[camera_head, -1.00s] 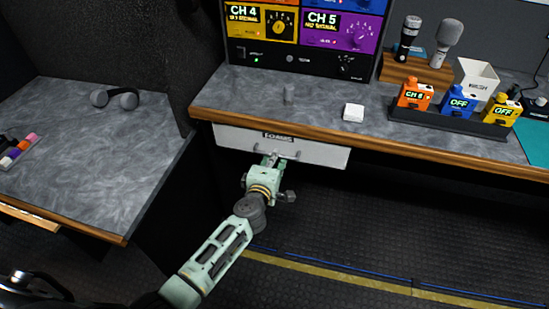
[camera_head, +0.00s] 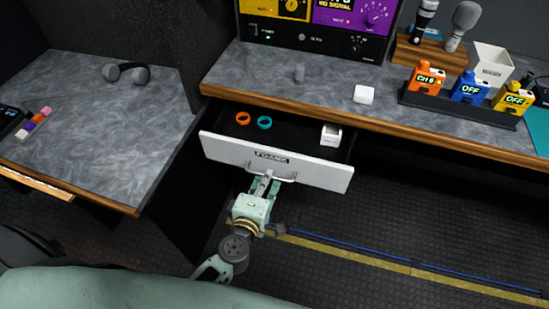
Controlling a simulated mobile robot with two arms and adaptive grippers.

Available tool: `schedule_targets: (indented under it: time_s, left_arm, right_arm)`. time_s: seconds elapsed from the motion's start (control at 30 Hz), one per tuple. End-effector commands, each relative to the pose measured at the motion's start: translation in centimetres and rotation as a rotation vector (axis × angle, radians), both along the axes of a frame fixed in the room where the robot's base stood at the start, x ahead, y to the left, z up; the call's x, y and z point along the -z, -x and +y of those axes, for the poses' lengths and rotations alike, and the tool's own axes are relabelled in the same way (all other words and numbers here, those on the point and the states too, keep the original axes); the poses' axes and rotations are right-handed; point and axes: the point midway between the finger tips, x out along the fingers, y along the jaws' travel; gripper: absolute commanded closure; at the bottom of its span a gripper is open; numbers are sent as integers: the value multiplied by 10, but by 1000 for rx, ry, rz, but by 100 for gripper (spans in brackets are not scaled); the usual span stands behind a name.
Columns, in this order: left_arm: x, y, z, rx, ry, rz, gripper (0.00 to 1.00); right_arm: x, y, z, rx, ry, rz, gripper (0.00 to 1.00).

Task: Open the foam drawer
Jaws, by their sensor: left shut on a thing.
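The foam drawer (camera_head: 222,151) has a white front with a dark label reading FOAMS and a metal bar handle (camera_head: 287,179). It stands pulled out from under the grey counter. Inside its dark tray I see an orange ring (camera_head: 243,118), a teal ring (camera_head: 264,122) and a small white block (camera_head: 330,134) at the right. My left gripper (camera_head: 265,180) is at the drawer front, shut on the handle near its left part. The fingertips are partly hidden against the handle. My right gripper is not in view.
A side desk (camera_head: 90,140) with headphones (camera_head: 126,72) stands left. The floor in front is clear.

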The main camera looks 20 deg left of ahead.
Motion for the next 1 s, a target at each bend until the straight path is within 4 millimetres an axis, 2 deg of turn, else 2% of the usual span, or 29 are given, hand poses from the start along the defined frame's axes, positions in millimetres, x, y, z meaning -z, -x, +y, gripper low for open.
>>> schedule_targets:
  time_s: [0.03,0.2,0.4,0.6,0.97,1.0]
  left_arm:
    - [2,14,1,-1,0,3,100]
    - [2,45,0,0,-2,1,100]
    - [0,67,0,0,0,-2,100]
    - [-1,76,1,-1,-1,-3,100]
    - [-1,76,1,-2,0,-4,100]
    - [-1,76,1,-2,0,-4,88]
  right_arm:
    - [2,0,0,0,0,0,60]
    - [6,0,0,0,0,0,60]
    - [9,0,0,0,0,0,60]
    - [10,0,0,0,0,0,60]
    - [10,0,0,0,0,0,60]
    - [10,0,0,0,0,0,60]
